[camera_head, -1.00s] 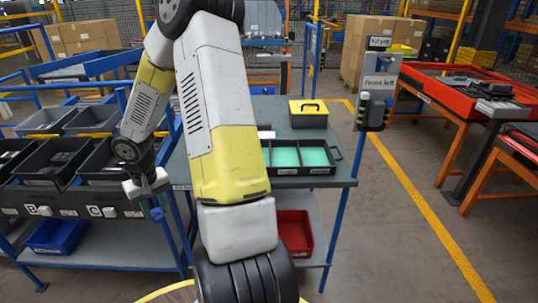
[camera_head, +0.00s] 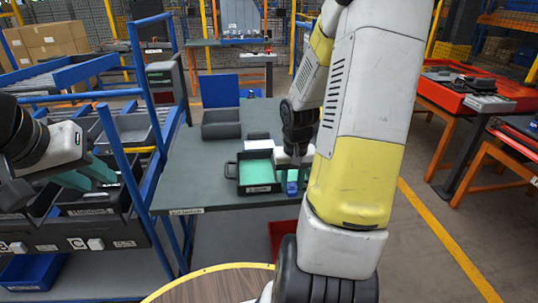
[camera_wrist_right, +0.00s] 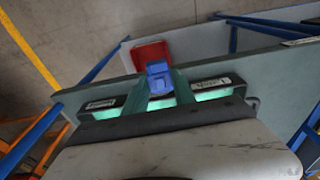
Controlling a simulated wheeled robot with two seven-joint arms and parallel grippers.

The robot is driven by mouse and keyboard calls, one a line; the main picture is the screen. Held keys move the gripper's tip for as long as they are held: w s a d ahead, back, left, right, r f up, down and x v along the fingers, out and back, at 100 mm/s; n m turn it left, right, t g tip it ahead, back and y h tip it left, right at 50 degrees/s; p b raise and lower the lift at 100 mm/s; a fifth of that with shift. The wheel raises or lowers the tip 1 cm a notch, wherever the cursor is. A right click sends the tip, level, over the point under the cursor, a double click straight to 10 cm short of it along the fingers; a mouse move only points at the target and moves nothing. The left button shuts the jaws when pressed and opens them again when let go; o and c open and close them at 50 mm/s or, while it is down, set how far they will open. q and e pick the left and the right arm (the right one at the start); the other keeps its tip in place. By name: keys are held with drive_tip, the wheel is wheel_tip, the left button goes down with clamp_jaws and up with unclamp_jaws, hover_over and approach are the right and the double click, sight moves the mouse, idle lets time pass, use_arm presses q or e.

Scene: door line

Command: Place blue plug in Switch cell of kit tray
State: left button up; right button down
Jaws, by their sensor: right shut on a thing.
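The blue plug (camera_head: 292,188) is between the fingers of my right gripper (camera_head: 293,172), at the right part of the kit tray's near side. In the right wrist view the plug (camera_wrist_right: 159,78) sits between the green fingers of the gripper (camera_wrist_right: 160,90), in front of the tray's labelled edge. The kit tray (camera_head: 231,171) is black with light green cells and lies on the grey-green table. My right arm hides its right part. I cannot tell whether the plug touches the tray. My left gripper (camera_head: 92,176) is empty, fingers apart, over the bins at left.
Black bins (camera_head: 85,232) stand on the blue rack at left. A red bin (camera_wrist_right: 150,52) lies below the table edge. The table's left part is clear.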

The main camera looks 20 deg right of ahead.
hover_over(290, 171)
drive_tip(key=shift+s+f, duration=0.3)
drive_tip(key=shift+f, duration=2)
drive_tip(key=shift+f, duration=0.1)
drive_tip(key=c, duration=1)
unclamp_jaws()
drive_tip(key=shift+c, duration=0.2)
